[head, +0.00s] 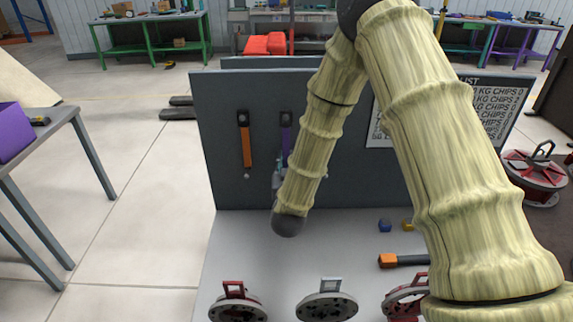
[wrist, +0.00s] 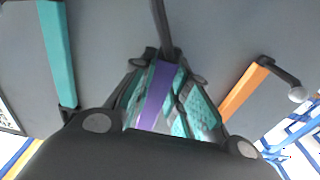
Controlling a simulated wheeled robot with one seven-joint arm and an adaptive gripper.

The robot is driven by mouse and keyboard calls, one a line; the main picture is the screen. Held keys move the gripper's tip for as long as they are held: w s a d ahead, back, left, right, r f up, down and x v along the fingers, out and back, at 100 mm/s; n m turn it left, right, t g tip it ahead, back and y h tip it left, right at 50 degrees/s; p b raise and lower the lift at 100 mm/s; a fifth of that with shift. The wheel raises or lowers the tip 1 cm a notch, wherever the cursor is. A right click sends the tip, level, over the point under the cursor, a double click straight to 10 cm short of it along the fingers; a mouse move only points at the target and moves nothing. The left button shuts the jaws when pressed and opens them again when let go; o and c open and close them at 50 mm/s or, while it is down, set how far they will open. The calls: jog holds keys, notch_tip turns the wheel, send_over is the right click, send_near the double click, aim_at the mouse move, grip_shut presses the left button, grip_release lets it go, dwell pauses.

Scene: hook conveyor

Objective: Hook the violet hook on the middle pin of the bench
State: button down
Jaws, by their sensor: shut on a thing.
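The violet hook (head: 286,140) is upright against the grey back panel of the bench, with a dark piece at its top. My forearm hides its lower part in the head view. In the wrist view the violet hook (wrist: 155,95) lies between the teal finger pads of my gripper (wrist: 163,100), which is shut on it. My gripper also shows in the head view (head: 278,180), close to the panel and mostly behind my arm. A dark rod (wrist: 161,25) meets the hook's end in the wrist view; I cannot tell whether it is a pin or part of the hook.
An orange hook (head: 247,148) hangs on the panel (head: 225,185) left of the violet one. A teal hook (wrist: 57,55) shows in the wrist view. Several round fixtures (head: 327,305), an orange-headed tool (head: 400,260) and a blue block (head: 385,225) are on the bench top.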

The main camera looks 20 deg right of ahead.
jog(key=shift+x, duration=0.95)
jog(key=shift+w+d, duration=0.1)
jog(key=shift+w, duration=0.1)
jog(key=shift+w+b, duration=0.1)
jog(key=shift+b, duration=0.35)
jog(key=shift+d, duration=0.2)
jog(key=c, duration=1.3)
grip_release()
jog(key=shift+f, duration=0.1)
jog(key=shift+w+d+f, duration=0.1)
jog(key=shift+w+f, duration=0.85)
jog(key=shift+s+r, duration=0.4)
jog(key=shift+s, duration=0.05)
jog(key=shift+s+a, duration=0.1)
jog(key=shift+a, duration=0.1)
